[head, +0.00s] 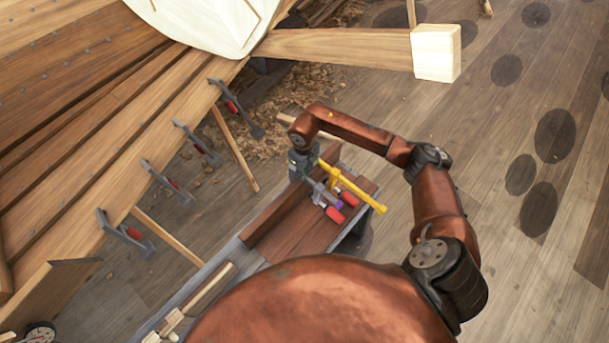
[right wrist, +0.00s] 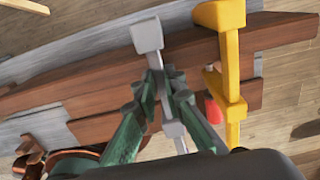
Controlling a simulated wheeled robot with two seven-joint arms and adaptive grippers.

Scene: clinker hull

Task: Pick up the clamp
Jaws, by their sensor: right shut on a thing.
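My right gripper (head: 310,181) reaches down to the toolbox-like wooden bench at the centre of the head view. In the right wrist view its green fingers (right wrist: 163,84) are shut on the bar of a grey clamp (right wrist: 146,35), whose square head sticks out past the fingertips. A yellow clamp (head: 352,189) lies right beside it; in the right wrist view the yellow clamp (right wrist: 232,60) is just right of the fingers, with a red handle (right wrist: 214,108) near it. Red and purple handles cluster beside the gripper in the head view. My left gripper is not in view.
The wooden bench (head: 290,232) has a raised board along its left side. Several grey clamps with red grips (head: 130,234) hang on the hull's plank edge (head: 150,165) at left. A beam with a pale block end (head: 436,53) crosses the top.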

